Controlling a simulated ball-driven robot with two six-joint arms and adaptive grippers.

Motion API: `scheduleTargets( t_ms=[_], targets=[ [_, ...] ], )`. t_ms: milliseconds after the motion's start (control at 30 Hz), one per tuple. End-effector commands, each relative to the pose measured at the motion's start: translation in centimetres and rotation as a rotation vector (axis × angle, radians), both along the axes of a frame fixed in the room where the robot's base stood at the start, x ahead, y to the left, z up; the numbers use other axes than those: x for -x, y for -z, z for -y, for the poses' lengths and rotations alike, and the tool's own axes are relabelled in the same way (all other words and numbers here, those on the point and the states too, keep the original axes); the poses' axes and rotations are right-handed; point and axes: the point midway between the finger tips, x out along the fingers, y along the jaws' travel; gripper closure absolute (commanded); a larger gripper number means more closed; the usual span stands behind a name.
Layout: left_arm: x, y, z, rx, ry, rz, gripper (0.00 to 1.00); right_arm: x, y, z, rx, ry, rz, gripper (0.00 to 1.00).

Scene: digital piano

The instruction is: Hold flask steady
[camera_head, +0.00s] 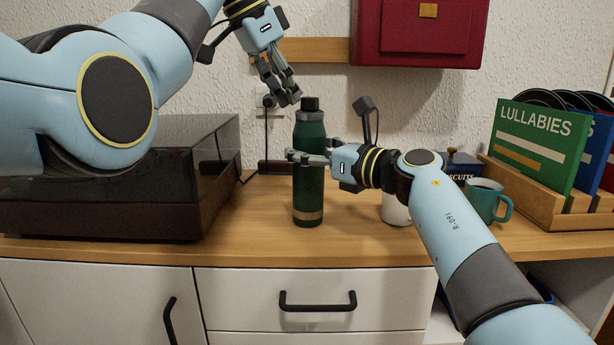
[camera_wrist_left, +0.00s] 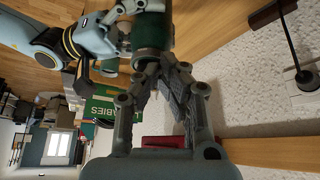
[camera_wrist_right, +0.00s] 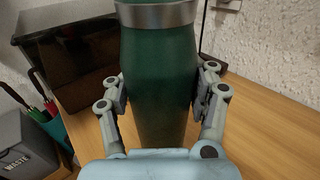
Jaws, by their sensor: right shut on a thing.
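A dark green flask (camera_head: 309,190) with a dark cap (camera_head: 310,104) and a metal band near its base stands upright on the wooden top. My right gripper (camera_head: 308,158) is shut on its body from the right; the right wrist view shows the flask (camera_wrist_right: 160,75) between the two fingers (camera_wrist_right: 160,95). My left gripper (camera_head: 290,99) points down just left of and above the cap. In the left wrist view its fingers (camera_wrist_left: 158,85) are close to the flask's top end (camera_wrist_left: 152,35); whether they touch it or how far apart they are is unclear.
A record player (camera_head: 100,205) with a dark lid stands at left. A white mug (camera_head: 394,210) is partly hidden behind my right arm. A teal mug (camera_head: 484,200), a biscuit tin (camera_head: 460,164) and a wooden record rack (camera_head: 545,208) stand at right. A red case (camera_head: 415,40) sits above.

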Motion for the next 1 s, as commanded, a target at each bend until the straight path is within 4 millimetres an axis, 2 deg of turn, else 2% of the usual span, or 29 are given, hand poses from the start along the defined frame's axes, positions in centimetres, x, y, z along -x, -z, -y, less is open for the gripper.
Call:
scheduleTargets(
  t_ms=[400,500,1000],
  targets=[
    [-0.1,-4.9,-0.2,-0.004,-0.002,0.0,1.0,-0.1,0.1,0.1,-0.002,0.004,-0.004,1.0],
    [0.0,-5.6,-0.2,-0.004,-0.003,-0.001,1.0,-0.1,0.1,0.2,-0.001,0.004,-0.003,1.0],
    [0.0,-5.9,-0.2,-0.005,-0.003,-0.002,1.0,-0.1,0.1,0.2,-0.001,0.006,-0.002,1.0]
  ],
)
